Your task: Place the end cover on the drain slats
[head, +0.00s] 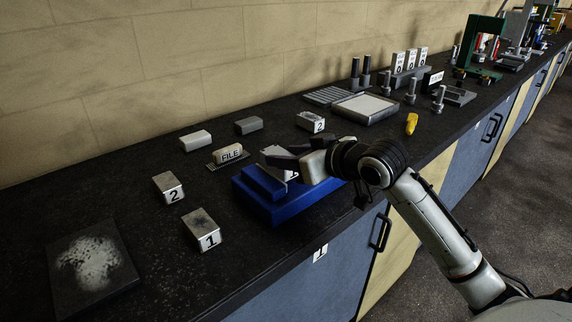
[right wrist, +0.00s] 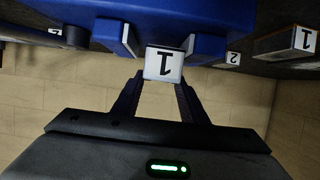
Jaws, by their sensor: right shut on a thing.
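My right gripper (head: 291,160) is shut on a light grey block (head: 273,152) at the blue fixture (head: 277,210). My left gripper is not in view.
Blocks marked 2 (head: 169,187) and 1 (head: 203,230) stand at the left. Another block marked 2 (head: 311,121) stands behind my gripper. A pale-topped tray (head: 366,108) adjoins the slats. A FILE block (head: 230,153), upright posts and a yellow object (head: 411,124) stand around.

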